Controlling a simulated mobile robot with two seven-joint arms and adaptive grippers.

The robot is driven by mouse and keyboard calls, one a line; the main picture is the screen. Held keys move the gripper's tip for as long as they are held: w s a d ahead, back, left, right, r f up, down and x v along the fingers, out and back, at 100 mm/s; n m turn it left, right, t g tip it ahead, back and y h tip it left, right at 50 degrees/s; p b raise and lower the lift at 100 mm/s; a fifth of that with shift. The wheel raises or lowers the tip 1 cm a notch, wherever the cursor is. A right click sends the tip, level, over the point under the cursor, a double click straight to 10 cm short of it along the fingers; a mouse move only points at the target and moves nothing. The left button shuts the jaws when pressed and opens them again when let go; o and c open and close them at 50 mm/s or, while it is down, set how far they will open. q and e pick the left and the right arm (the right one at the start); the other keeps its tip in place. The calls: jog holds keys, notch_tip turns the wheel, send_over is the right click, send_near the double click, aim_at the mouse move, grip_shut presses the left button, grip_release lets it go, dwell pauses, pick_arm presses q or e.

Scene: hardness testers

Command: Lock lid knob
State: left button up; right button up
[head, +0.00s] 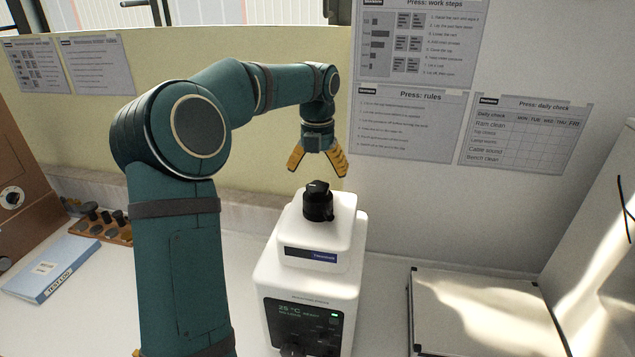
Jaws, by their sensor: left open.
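The black lid knob (318,204) sits on top of the white lid (314,235) of a white machine (307,277). The machine has a dark front panel with a lit display and a green light. My left gripper (317,168), with yellow-orange fingers, points down above the knob. Its fingers are spread, nothing is between them, and they appear apart from the knob. My right gripper does not show.
A blue book (52,268) and a wooden block with dark parts (104,223) lie at the left. A flat pale box with dark edges (480,312) lies at the right. Printed sheets (408,122) hang on the wall behind. The bench is clear between the machine and the box.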

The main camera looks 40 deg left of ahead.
aim_at(317, 187)
pick_arm(q)
notch_tip(317, 187, up, 8)
jog(key=shift+f, duration=0.2)
dwell(0.6)
